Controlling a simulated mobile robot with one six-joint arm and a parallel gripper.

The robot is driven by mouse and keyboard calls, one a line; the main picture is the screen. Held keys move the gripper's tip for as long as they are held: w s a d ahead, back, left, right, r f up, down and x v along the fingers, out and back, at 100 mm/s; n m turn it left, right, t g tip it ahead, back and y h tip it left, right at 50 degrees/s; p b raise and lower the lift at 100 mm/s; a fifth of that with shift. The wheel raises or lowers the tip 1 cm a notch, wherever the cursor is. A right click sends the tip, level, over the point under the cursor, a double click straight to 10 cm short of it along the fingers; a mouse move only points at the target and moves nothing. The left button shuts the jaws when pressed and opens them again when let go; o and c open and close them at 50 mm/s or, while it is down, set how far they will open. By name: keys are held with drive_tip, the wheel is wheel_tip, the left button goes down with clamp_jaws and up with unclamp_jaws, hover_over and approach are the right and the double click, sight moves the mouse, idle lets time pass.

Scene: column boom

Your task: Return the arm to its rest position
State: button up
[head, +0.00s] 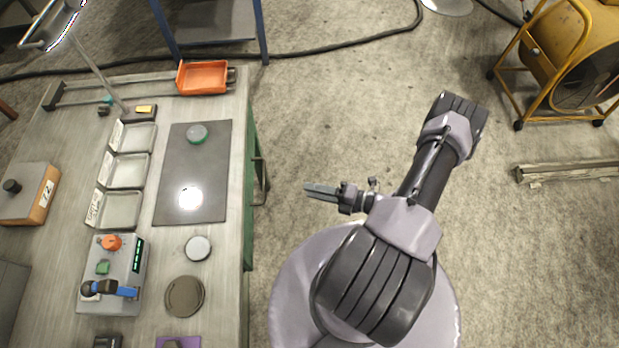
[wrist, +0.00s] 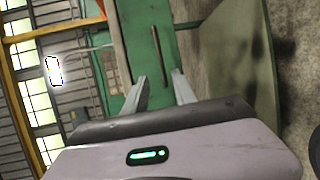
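My gripper (head: 322,190) is to the right of the workbench, over the floor and above my round base, pointing left toward the bench. In the head view its fingers appear side-on. In the wrist view my gripper (wrist: 162,90) shows two grey fingers standing apart with nothing between them. My arm is folded above my base, with its elbow reaching toward the upper right. The gripper is clear of the bench and touches nothing that I can see.
The workbench (head: 225,250) fills the left side, holding a dark mat (head: 178,160), white trays (head: 120,209), an orange bin (head: 203,77) and a control box (head: 124,258). A yellow fan (head: 575,55) and a beam (head: 570,171) stand right. Floor between is free.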

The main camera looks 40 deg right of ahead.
drive_tip(key=w+a+r+n+g+b, duration=0.15)
drive_tip(key=a+r+n+g, duration=0.4)
drive_tip(key=r+n, duration=0.6)
drive_tip(key=w+a+r+n+g, duration=0.2)
drive_tip(key=a+r+n+g, duration=0.3)
drive_tip(key=r+n, duration=0.65)
drive_tip(key=s+a+r+n+t+h, duration=0.1)
drive_tip(key=s+a+r+n+h, duration=0.1)
drive_tip(key=r+n, duration=0.3)
drive_tip(key=s+a+r+n+t+h+b, duration=0.1)
drive_tip(key=s+a+r+n+h, duration=0.1)
drive_tip(key=n, duration=0.5)
drive_tip(key=s+a+r+n+t+h, duration=0.1)
drive_tip(key=s+a+r+n, duration=0.3)
drive_tip(key=r, duration=0.5)
drive_tip(key=s+n+h, duration=0.1)
drive_tip(key=s+n, duration=0.1)
drive_tip(key=n, duration=0.1)
drive_tip(key=shift+a+h, duration=0.35)
drive_tip(key=shift+h, duration=0.05)
